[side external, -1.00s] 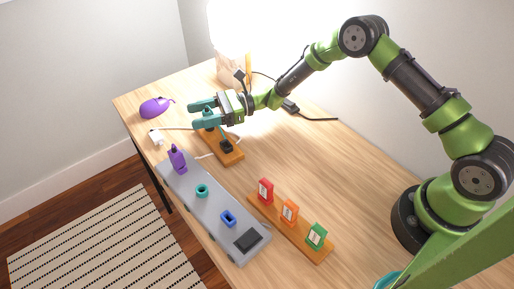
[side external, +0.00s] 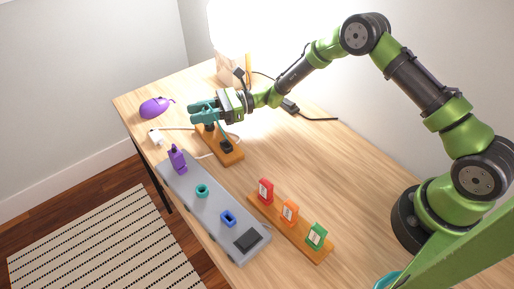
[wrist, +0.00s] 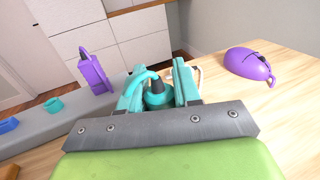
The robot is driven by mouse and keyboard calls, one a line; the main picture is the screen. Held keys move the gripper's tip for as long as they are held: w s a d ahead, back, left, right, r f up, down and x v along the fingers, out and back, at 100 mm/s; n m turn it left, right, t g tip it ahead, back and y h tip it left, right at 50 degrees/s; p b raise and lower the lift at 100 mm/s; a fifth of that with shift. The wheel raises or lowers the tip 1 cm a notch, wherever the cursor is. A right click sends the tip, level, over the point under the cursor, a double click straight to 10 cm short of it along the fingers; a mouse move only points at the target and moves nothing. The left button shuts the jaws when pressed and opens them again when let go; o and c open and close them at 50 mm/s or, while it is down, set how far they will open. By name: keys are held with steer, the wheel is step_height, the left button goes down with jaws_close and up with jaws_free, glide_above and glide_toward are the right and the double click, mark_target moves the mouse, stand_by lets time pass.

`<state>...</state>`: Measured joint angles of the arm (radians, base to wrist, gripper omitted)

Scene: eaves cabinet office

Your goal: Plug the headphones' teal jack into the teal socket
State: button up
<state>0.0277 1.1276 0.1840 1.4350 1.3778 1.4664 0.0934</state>
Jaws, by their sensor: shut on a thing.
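My gripper (side external: 197,112) is above the far end of a small orange wooden stand (side external: 232,158). In the wrist view its teal fingers (wrist: 158,92) are shut on the teal jack (wrist: 157,99), which has a dark tip part and a teal cable-like curve. The jack is mostly hidden by the fingers in the side view, and I cannot tell whether it still touches the stand. The teal socket (side external: 202,190) is a ring on the grey panel (side external: 213,207), nearer the camera than my gripper; it also shows in the wrist view (wrist: 54,105).
A purple plug (side external: 177,158) stands upright on the panel, beyond the teal socket. A blue socket (side external: 228,218) and a dark pad (side external: 247,240) are also there. A rack (side external: 290,227) holds red, orange and green tags. A purple mouse (side external: 155,107) and a white cable lie at the far left.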

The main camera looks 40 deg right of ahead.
step_height(320, 180, up, 3)
steer(key=shift+f, duration=0.2)
steer(key=s+d+r, duration=0.1)
steer(key=s+d, duration=0.2)
steer(key=s, duration=0.4)
steer(key=s+d+r, duration=0.1)
steer(key=s+d, duration=0.2)
steer(key=s, duration=0.3)
steer(key=s+a+r+g, duration=0.1)
steer(key=s+a+r, duration=0.1)
steer(key=a, duration=0.7)
steer(key=s+a+r+n+g, duration=0.1)
steer(key=s+a+r, duration=0.1)
steer(key=a, duration=0.7)
steer(key=shift+s+a+n+y, duration=0.15)
steer(key=shift+a+n+y, duration=0.15)
steer(key=shift+f, duration=2.85)
steer(key=shift+f, duration=1.35)
